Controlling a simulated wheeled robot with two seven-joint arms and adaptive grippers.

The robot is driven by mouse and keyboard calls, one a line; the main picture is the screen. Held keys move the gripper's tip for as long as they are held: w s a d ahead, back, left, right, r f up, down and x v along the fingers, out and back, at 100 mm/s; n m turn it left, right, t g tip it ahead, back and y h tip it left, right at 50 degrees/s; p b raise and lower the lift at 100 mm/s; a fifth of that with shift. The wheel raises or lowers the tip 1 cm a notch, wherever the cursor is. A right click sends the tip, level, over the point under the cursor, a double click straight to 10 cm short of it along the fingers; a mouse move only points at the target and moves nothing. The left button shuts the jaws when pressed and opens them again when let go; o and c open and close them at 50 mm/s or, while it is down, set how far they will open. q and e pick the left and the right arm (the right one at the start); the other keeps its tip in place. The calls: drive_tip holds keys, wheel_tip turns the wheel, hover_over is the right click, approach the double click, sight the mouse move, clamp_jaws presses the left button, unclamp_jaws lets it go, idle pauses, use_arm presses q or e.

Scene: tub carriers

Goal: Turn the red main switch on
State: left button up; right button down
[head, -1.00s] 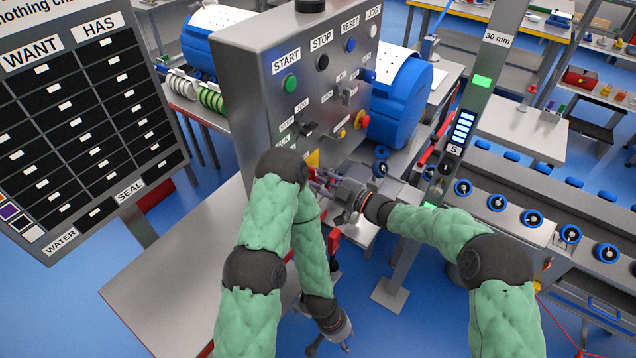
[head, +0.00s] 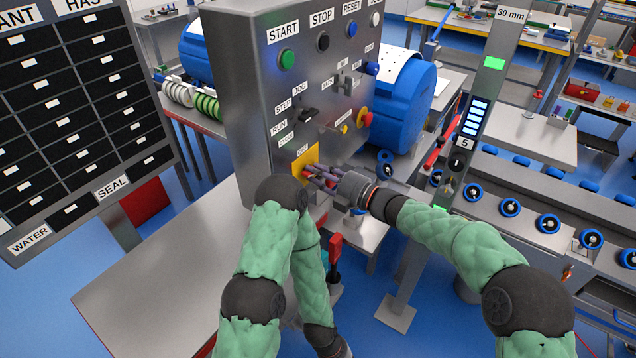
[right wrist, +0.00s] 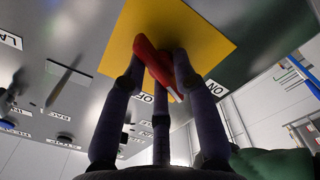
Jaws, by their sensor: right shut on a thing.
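The red main switch (right wrist: 155,65) is a red handle on a yellow plate (right wrist: 205,35), low on the grey control panel (head: 240,100). In the head view the yellow plate (head: 301,160) shows, with the red mostly covered by fingers. My right gripper (head: 312,174) is shut on the red handle. In the right wrist view its fingers (right wrist: 158,70) lie on both sides of the handle. An ON label (right wrist: 216,89) and a partly hidden OFF label (right wrist: 147,98) stand near the handle's lower end. My left arm hangs in front of the panel, its gripper beyond the lower edge.
A green START button (head: 287,60), small selector switches and a red-yellow stop button (head: 364,117) are on the same panel. A bench (head: 170,270) stands below it. A grey post (head: 440,150) and a roller conveyor (head: 530,215) are to the right.

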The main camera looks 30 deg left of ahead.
drive_tip(key=shift+f+n+b, duration=0.25)
drive_tip(key=shift+n+b, duration=0.8)
drive_tip(key=shift+n, duration=0.15)
drive_tip(key=shift+f+n+b, duration=0.25)
drive_tip(key=shift+n+b, duration=0.75)
drive_tip(key=shift+n, duration=0.2)
drive_tip(key=c, duration=1)
unclamp_jaws()
drive_tip(key=shift+w, duration=0.1)
drive_tip(key=shift+r, duration=0.1)
drive_tip(key=shift+r, duration=0.1)
